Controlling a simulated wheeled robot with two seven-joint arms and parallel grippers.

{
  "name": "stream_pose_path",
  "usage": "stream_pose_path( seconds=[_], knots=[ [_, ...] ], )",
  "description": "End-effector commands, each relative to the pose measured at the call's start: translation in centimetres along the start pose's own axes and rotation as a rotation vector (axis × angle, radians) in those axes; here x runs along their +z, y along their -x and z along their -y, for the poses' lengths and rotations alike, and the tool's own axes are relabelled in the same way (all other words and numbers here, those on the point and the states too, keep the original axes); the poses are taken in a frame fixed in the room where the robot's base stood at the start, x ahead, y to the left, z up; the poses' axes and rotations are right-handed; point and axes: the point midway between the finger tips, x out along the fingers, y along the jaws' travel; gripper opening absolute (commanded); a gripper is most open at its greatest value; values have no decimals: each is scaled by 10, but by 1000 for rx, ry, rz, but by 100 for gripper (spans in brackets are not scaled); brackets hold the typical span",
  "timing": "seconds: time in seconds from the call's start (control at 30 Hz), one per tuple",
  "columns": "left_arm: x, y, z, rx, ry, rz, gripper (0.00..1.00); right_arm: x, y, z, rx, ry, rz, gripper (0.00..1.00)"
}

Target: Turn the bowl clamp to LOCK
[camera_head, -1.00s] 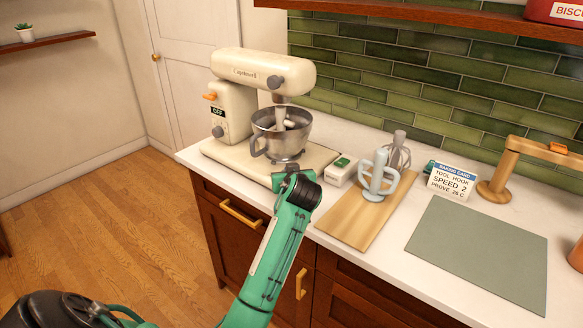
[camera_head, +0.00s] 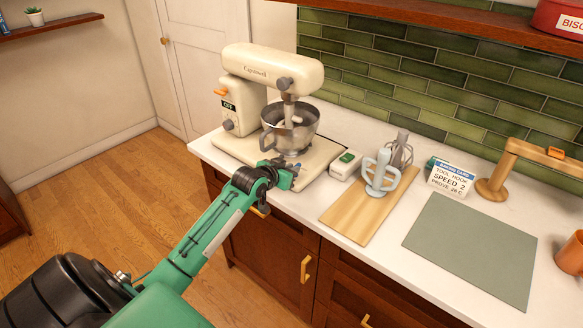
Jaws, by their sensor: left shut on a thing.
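The cream stand mixer (camera_head: 268,68) stands on the counter with its head level, and its small side sign reads OFF. A steel bowl (camera_head: 298,140) with a side handle sits on the mixer base (camera_head: 318,160), with a tool reaching down into it. My left gripper (camera_head: 289,171) is at the front of the base, just below the bowl, and is shut on the bowl clamp. The clamp is mostly hidden by the gripper, so its setting cannot be read. My right gripper is not in view.
A small white box with a green top (camera_head: 346,164) stands right of the mixer base. Mixer tools (camera_head: 380,178) stand on a wooden board (camera_head: 345,215). A recipe card (camera_head: 451,178), wooden stand (camera_head: 491,188) and grey-green mat (camera_head: 470,250) are farther right.

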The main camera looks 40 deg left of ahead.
Motion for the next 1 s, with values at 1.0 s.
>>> stream_pose_path(
  seconds=[1.0],
  knots=[
    [2,0,2,89,-36,3,35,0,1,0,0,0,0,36]
  ],
)
